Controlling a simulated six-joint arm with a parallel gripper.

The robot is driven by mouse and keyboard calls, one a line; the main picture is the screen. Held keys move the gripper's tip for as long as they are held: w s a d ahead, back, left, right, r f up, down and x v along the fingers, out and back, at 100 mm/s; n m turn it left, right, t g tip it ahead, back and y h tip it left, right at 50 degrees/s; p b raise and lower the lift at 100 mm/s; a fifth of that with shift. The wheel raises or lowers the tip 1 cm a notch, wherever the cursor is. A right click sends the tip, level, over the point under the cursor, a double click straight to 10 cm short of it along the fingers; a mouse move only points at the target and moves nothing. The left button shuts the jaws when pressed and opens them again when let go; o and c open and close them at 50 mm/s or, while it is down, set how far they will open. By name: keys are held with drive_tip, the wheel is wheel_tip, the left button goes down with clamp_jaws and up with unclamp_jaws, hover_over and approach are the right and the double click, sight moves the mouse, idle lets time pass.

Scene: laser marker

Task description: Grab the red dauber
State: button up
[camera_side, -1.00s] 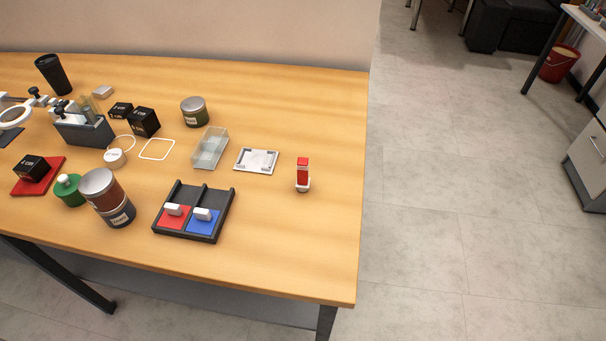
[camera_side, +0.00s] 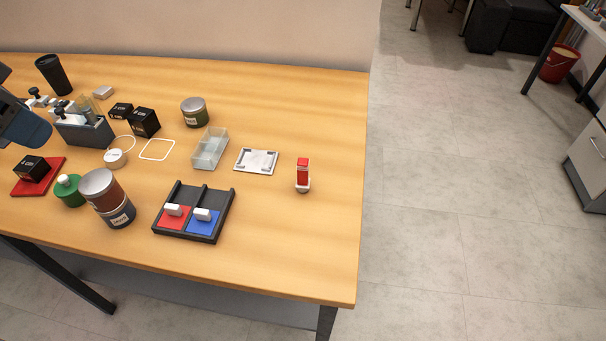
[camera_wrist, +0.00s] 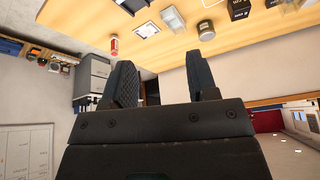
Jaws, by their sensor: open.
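In the side view only a blue part of my arm shows at the left edge; the fingers are out of that picture.
A white plate (camera_side: 257,161) and a clear divided box (camera_side: 210,148) lie left of the dauber. A black tray (camera_side: 183,236) holds red and blue pads with white blocks. Jars, black boxes and a black cup (camera_side: 54,75) crowd the left. Table around the dauber is clear.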

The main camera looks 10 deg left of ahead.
drive_tip(key=w+d+m+g+h, duration=0.1)
drive_tip(key=w+d+m, duration=0.3)
drive_tip(key=w+d, duration=0.45)
drive_tip(key=m+g+h, duration=0.2)
drive_tip(key=m+g, duration=0.1)
drive_tip(key=m, duration=0.6)
approach(301, 161)
drive_tip(key=x, duration=0.7)
drive_tip(key=shift+s+d+f, duration=0.1)
drive_tip(key=shift+s, duration=0.2)
drive_tip(key=shift+w+x, duration=0.15)
drive_tip(key=shift+x, duration=1.25)
drive_tip(key=shift+w+x, duration=0.15)
drive_tip(key=shift+x, duration=1.3)
drive_tip(key=shift+c, duration=0.2)
drive_tip(key=c, duration=0.9)
clamp_jaws()
